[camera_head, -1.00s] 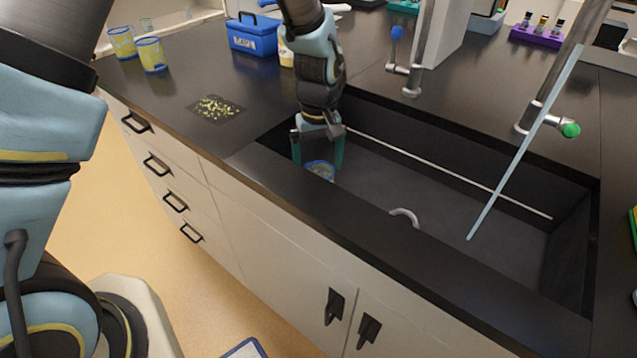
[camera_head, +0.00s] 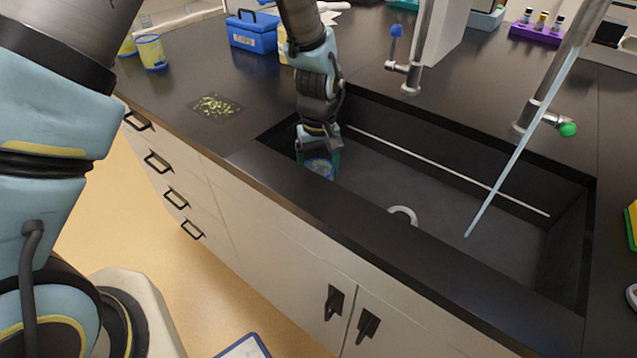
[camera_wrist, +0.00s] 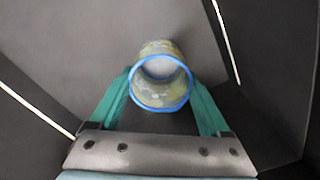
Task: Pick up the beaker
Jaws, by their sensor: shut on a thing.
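The beaker (camera_head: 320,168) is a clear vessel with a blue rim, inside the left end of the dark sink. It also shows in the wrist view (camera_wrist: 160,98), where I look down into its round mouth and its wall looks patterned in green and yellow. My gripper (camera_head: 319,160) is lowered into the sink, with its teal fingers on both sides of the beaker. In the wrist view my gripper (camera_wrist: 162,92) is shut on the beaker, a finger against each side. I cannot tell whether the beaker's base touches the sink floor.
The sink's front rim (camera_head: 400,233) and walls surround my gripper closely. A thin pale rod (camera_head: 520,150) slants over the sink, and a faucet (camera_head: 545,105) stands behind. Yellow cups (camera_head: 151,52), a blue box (camera_head: 252,33) and a speckled mat (camera_head: 216,106) are on the counter.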

